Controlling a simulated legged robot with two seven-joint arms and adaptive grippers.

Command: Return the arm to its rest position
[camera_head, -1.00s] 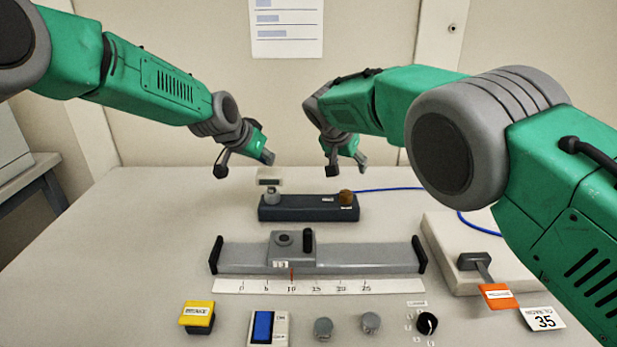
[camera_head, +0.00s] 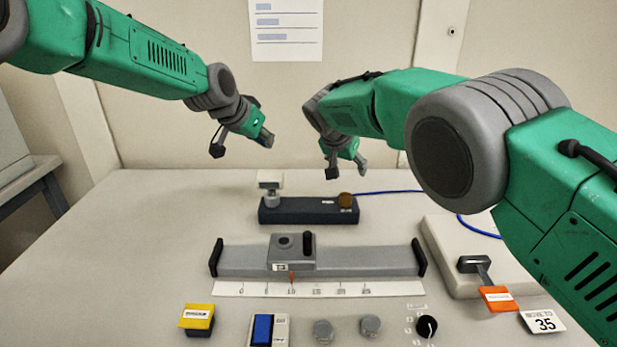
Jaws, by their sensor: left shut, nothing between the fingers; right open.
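My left arm comes in from the upper left, and its gripper (camera_head: 241,146) hangs in the air above the back left of the bench. It is shut and empty, clear of everything below. My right arm comes in from the right, and its gripper (camera_head: 346,168) hangs open and empty above the back of the bench. It is to the right of the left gripper. Below them stands a dark block (camera_head: 300,215) with a pale-topped post (camera_head: 271,189) on its left and a brown knob (camera_head: 345,199) on its right.
A grey rail with a sliding carriage (camera_head: 283,257) lies mid-bench behind a scale strip (camera_head: 330,288). In front are a yellow-topped box (camera_head: 198,317), a blue switch (camera_head: 263,328), two grey knobs and a black dial (camera_head: 427,326). An orange-tagged lever (camera_head: 497,298) is at right. A blue cable runs behind.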

